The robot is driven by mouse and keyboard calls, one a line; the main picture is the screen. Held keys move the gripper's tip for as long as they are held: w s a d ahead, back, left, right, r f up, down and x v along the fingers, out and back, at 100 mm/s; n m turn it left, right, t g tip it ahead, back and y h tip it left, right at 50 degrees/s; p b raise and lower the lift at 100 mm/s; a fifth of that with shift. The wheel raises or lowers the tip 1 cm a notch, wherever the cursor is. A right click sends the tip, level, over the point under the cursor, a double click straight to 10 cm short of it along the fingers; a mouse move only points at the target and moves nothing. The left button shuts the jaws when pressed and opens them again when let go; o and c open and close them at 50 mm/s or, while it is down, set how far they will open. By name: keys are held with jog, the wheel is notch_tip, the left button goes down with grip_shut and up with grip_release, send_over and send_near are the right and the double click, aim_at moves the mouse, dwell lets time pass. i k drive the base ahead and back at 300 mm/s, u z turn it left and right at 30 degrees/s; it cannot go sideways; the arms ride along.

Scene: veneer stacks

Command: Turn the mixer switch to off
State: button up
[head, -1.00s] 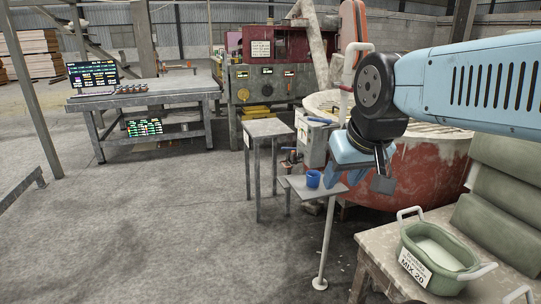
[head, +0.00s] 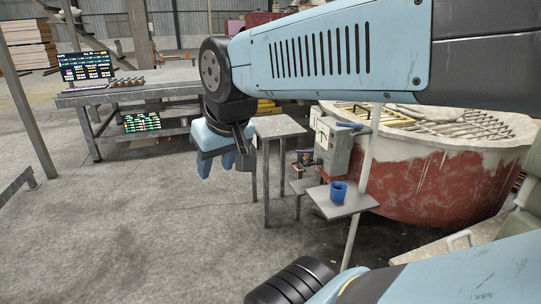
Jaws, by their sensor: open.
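The mixer (head: 415,185) is a large round red tub with a pale rim and a grating on top, at the right. A grey control box (head: 334,148) stands at its left side, with a blue lever (head: 349,126) lying roughly level at its top. I cannot tell the switch's setting at this size. My gripper (head: 217,167) points down left of the box, with its fingers apart and nothing between them. It is clear of the box in the picture. My arm crosses the upper right and hides what is behind it.
A small grey table (head: 279,127) stands between my gripper and the box. A blue cup (head: 338,191) sits on a small post-mounted shelf (head: 352,206) below the box. A workbench (head: 160,97) with a screen (head: 86,67) is at the back left. The floor at left is open.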

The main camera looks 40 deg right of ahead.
aim_at(318, 161)
jog(key=z, duration=0.35)
jog(key=i, duration=1.15)
jog(key=z, duration=0.85)
jog(key=k, duration=0.9)
jog(key=z, duration=0.2)
jog(key=i, duration=0.9)
jog(key=u, duration=0.05)
